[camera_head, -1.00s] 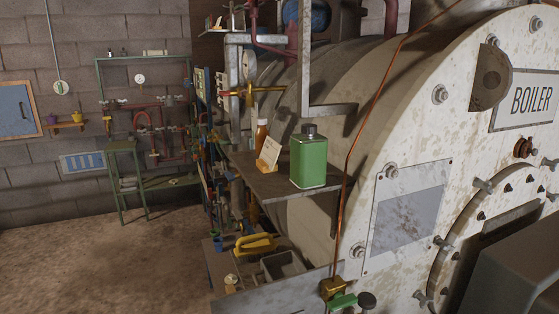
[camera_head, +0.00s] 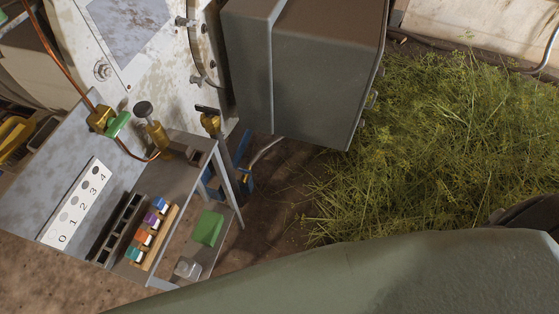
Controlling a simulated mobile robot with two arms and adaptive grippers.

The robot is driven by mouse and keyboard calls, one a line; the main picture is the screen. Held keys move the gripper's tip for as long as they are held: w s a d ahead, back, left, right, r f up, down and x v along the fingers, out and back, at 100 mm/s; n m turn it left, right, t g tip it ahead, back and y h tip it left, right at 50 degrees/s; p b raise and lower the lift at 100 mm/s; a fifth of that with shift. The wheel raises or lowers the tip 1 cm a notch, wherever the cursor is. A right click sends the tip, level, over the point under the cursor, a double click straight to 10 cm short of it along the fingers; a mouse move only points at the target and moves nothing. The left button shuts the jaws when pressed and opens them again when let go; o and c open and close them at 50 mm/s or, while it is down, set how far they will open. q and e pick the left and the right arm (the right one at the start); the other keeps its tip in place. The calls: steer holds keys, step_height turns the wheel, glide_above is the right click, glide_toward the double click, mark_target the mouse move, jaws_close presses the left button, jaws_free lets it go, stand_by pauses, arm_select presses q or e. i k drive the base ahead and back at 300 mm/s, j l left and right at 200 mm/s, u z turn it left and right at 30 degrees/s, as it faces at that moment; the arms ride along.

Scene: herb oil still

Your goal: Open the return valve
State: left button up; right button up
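Three small brass fittings show at the lower front of the white boiler (camera_head: 75,30), and I cannot tell which one is the return valve. One has a green handle (camera_head: 118,124) and sits on the copper pipe. Beside it is a brass fitting with a dark round knob (camera_head: 144,108). To the right, a brass tap with a black handle (camera_head: 208,120) sits near the boiler's lower edge. No label for the valves is readable. Neither of my grippers is in view.
A grey metal stand (camera_head: 180,180) holds a rack of coloured-capped vials (camera_head: 153,235) beside a 0-to-4 dot card (camera_head: 77,203). A large grey box (camera_head: 310,70) juts from the boiler. Cut green herbs (camera_head: 430,150) cover the right. A large olive shape fills the bottom right.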

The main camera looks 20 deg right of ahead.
mark_target(245, 171)
steer(key=z, duration=0.15)
steer(key=k+l+z, duration=0.15)
steer(key=l, duration=0.85)
steer(key=l+z, duration=0.1)
steer(key=l, duration=0.95)
